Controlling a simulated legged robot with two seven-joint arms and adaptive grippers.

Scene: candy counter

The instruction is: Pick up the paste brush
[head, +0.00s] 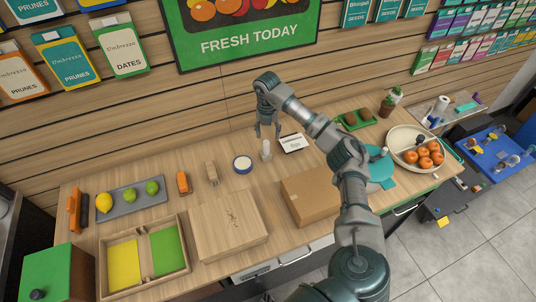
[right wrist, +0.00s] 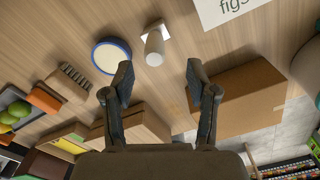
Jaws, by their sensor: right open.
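A pale upright cylinder (head: 266,152), which looks like the handle of the paste brush, stands on the wooden counter below my right gripper (head: 267,135). In the right wrist view the cylinder (right wrist: 154,49) rises from a small white square base, ahead of the gap between my open fingers (right wrist: 158,74). The fingers are apart and empty, above the cylinder and not touching it. Bristles cannot be made out. A round blue-rimmed dish (head: 242,164) sits just left of it. My left gripper does not show.
A figs card (head: 292,143) stands close on the right. A slotted wooden block (head: 212,173) and an orange item (head: 183,183) lie to the left. A cardboard box (head: 310,195) and a wooden box (head: 228,225) occupy the front. Bare counter surrounds the cylinder.

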